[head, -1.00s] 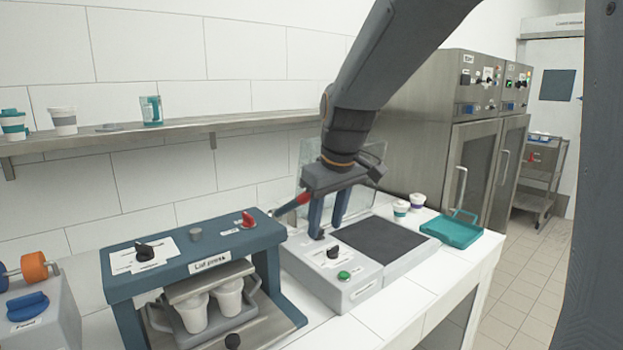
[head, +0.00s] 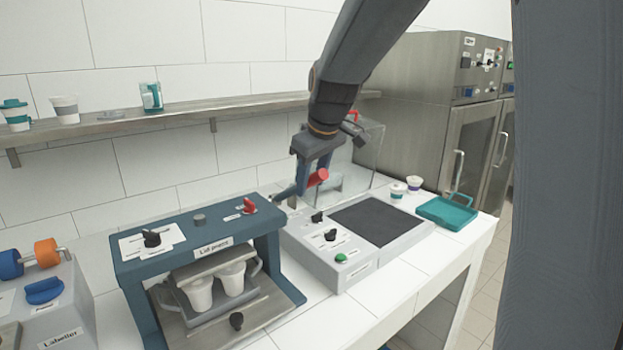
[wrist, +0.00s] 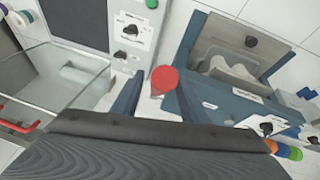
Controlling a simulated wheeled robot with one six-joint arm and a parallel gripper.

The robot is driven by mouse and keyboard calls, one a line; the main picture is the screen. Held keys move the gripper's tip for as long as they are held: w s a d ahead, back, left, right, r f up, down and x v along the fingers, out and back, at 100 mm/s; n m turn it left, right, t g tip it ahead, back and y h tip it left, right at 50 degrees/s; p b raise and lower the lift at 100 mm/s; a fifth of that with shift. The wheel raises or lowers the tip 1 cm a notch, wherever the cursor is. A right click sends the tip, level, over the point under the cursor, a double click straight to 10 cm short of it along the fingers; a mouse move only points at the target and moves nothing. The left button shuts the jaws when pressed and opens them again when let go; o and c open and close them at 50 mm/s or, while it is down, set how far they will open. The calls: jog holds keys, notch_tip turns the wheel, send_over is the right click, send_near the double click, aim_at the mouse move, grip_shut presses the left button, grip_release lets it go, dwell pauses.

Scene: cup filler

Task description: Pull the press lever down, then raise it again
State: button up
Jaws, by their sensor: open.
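The lid press (head: 205,240) is a blue frame with two white cups (head: 231,278) on a tray under its plate. Its lever (head: 285,193) comes off the right side and slants upward to a red grip (head: 318,178). My gripper (head: 314,182) is open at the red grip, pointing down. In the wrist view the round end of the red grip (wrist: 165,79) shows between the two spread fingers, with the press (wrist: 230,95) just to its right. I cannot tell whether either finger touches the grip.
A grey machine with a dark pad (head: 378,219) stands right of the press, and a clear hood (head: 362,155) stands behind it. Small cups (head: 398,192) and a teal tray (head: 450,212) are further right. A labeller (head: 50,305) stands at the left. A shelf (head: 180,112) runs along the wall.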

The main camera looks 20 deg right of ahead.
jog(key=shift+w+f, duration=0.1)
jog(key=shift+f, duration=0.2)
grip_shut()
jog(key=shift+f+b, duration=0.15)
jog(key=shift+b, duration=0.15)
